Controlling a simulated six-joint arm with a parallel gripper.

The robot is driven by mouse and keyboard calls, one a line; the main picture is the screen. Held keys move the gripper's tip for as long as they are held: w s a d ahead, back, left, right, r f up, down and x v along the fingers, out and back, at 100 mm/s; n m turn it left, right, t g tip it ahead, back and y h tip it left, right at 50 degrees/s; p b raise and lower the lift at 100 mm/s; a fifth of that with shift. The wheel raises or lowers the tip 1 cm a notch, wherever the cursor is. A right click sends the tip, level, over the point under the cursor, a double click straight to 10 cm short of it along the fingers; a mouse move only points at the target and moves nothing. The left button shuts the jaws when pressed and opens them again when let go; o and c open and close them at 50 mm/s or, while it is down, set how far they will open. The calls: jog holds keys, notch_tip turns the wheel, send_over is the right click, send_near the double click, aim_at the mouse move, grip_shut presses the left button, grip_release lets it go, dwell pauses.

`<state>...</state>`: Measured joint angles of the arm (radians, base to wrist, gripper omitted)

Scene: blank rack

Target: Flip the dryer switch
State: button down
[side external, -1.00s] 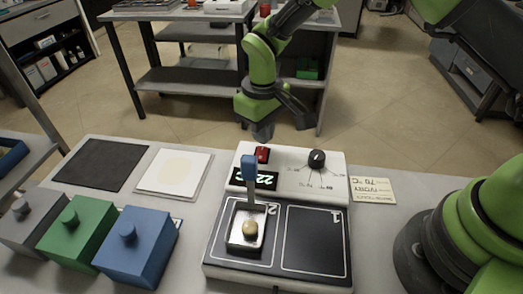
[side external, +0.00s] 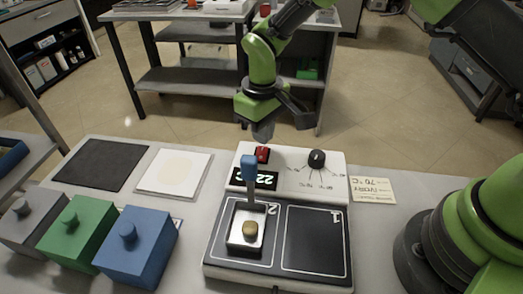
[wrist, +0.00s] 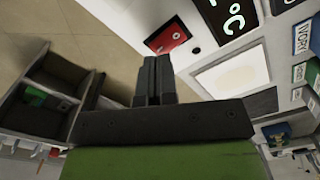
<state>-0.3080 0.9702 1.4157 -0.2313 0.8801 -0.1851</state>
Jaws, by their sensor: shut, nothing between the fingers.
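The dryer (side external: 333,188) is a white and black unit on the table with two marked plates and a small display. Its red switch (side external: 262,155) is at the back left of the panel, and it also shows in the wrist view (wrist: 168,36). My gripper (side external: 263,132) is shut and empty, pointing down just above and behind the red switch. In the wrist view the shut fingers (wrist: 154,78) are near the switch, with a gap between them in the picture. I cannot tell whether they touch it in the side view.
A black knob (side external: 316,158) stands on the panel right of the switch. A metal tray (side external: 233,241) with a yellowish item and a blue-topped upright handle (side external: 249,168) sits on plate 2. Blue (side external: 137,247), green (side external: 78,232) and grey (side external: 30,222) lidded boxes stand at left. A note (side external: 372,190) lies right.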

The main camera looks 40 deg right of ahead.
jog(key=shift+f, duration=1.25)
dwell(1.0)
jog(key=shift+r, duration=3.55)
jog(key=shift+d+r, duration=0.1)
jog(key=shift+r, duration=0.2)
notch_tip(320, 180, up, 8)
jog(key=m+t, duration=0.1)
jog(key=m, duration=0.1)
send_over(263, 148)
jog(key=s+d, duration=0.2)
jog(key=s+d+r+m+t+y, duration=0.2)
jog(key=s+d+r, duration=0.2)
jog(key=s+r, duration=0.35)
jog(key=s+d+r+m+t, duration=0.1)
jog(key=s+t, duration=0.1)
jog(key=s, duration=0.4)
jog(key=s+d+r+m+t, duration=0.1)
jog(key=s+m+t, duration=0.1)
jog(key=s, duration=0.4)
jog(key=shift+s+d+r, duration=0.25)
jog(key=shift+s+d, duration=0.1)
